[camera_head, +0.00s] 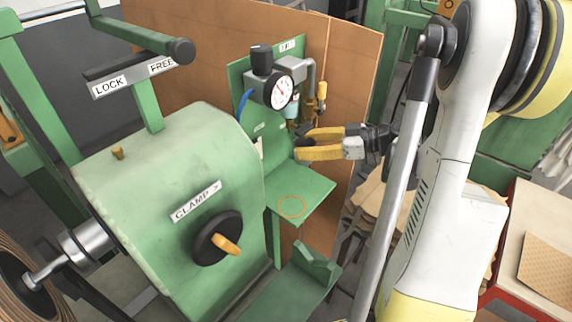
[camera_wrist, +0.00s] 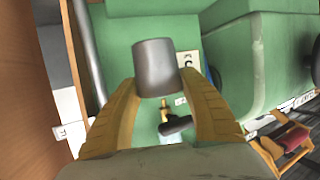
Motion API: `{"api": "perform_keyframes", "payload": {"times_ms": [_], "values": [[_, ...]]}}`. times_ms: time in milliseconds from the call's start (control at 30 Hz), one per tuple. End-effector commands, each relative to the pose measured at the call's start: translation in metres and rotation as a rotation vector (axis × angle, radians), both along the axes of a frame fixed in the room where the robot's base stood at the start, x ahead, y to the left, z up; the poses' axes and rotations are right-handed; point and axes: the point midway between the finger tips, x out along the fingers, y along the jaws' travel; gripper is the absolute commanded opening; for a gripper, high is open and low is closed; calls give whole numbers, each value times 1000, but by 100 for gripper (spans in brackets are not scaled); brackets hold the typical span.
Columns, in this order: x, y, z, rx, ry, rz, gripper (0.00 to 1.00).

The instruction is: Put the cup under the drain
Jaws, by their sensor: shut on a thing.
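The dark grey, tapered cup (camera_wrist: 154,65) is between my gripper's yellow fingertips in the wrist view. My gripper (camera_head: 300,143) is shut on it, in front of the green panel and below the gauge unit. The drain (camera_wrist: 164,104), a small brass tip beneath a bluish bowl (camera_head: 293,106), lies close to the cup's wider end in the wrist view. I cannot tell whether they are exactly in line. In the head view the cup is hard to make out among the dark gripper parts. An orange ring (camera_head: 291,207) marks the green shelf below my gripper.
A round pressure gauge (camera_head: 281,93) and a yellow-handled valve (camera_head: 322,90) are above my gripper. The green clamp housing (camera_head: 150,190) stands to the left. A brown board (camera_head: 345,90) stands behind. The shelf (camera_head: 312,190) looks bare.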

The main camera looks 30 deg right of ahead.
Motion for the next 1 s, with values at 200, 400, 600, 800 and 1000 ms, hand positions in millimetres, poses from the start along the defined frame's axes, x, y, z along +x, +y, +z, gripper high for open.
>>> {"api": "perform_keyframes", "payload": {"times_ms": [200,400,600,800,1000], "values": [[28,25,-24,0,0,2,20],[33,28,-35,0,0,-2,20],[33,28,-66,0,0,-2,20],[33,28,-65,0,0,-1,20],[33,28,-70,0,0,-1,20]]}}
